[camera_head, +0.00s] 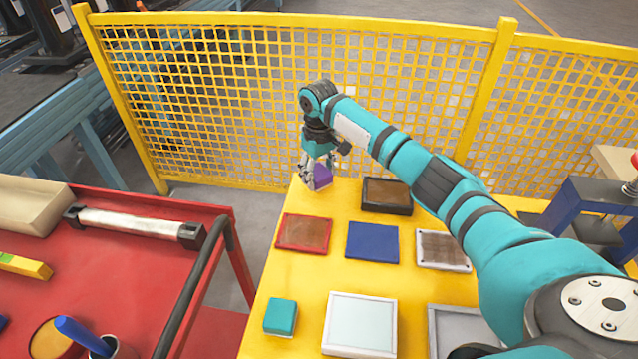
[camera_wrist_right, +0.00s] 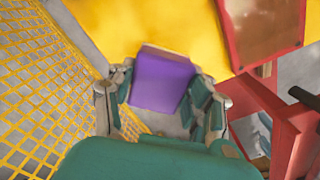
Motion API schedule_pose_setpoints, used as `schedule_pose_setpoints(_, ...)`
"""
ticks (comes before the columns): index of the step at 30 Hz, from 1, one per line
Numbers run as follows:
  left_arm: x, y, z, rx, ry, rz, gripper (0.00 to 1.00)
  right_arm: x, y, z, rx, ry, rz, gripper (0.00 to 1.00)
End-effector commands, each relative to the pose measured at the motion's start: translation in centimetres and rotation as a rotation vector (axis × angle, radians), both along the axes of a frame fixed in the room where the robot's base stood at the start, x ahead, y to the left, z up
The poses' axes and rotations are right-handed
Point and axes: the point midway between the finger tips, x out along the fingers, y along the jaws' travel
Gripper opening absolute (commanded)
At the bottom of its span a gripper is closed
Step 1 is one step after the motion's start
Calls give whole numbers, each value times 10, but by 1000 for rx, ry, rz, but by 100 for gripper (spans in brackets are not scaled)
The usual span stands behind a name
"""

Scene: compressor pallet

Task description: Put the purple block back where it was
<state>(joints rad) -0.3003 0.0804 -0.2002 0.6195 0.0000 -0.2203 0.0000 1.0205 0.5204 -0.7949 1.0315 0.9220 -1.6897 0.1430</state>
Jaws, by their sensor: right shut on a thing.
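The purple block (camera_head: 323,175) is at the far left corner of the yellow table (camera_head: 283,280). My right gripper (camera_head: 314,178) is shut on the block, with its fingers pointing down. In the right wrist view, the purple block (camera_wrist_right: 162,82) sits between the two fingers of my right gripper (camera_wrist_right: 160,95), near the edge of the yellow surface. Whether the block touches the table or hangs just above it I cannot tell. My left gripper is not in view.
On the table are a dark-framed brown tray (camera_head: 387,207), a red-framed tray (camera_head: 304,246), a blue mat (camera_head: 373,242), a white-framed brown tray (camera_head: 469,265), a white tray (camera_head: 392,352) and a teal block (camera_head: 280,317). A yellow mesh fence (camera_head: 280,90) stands behind. A red cart (camera_head: 150,255) is at left.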

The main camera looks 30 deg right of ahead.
Motion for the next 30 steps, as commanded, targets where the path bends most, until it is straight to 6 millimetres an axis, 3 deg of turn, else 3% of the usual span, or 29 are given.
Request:
schedule_pose_setpoints(3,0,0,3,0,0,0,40,-3,1,-22,-1,7,0,21)
schedule_pose_setpoints(6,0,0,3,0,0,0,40,-2,1,-32,-2,5,0,21)
schedule_pose_setpoints(18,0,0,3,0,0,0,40,-2,1,-37,-1,4,0,21)
schedule_pose_setpoints(19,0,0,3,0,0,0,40,-2,1,-37,0,3,0,55)
schedule_pose_setpoints(21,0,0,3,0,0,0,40,-2,1,-37,-1,3,0,64)
schedule_pose_setpoints(24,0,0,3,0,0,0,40,-2,1,-37,-1,3,0,74)
schedule_pose_setpoints(30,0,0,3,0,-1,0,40,-2,1,-37,-1,3,0,74)
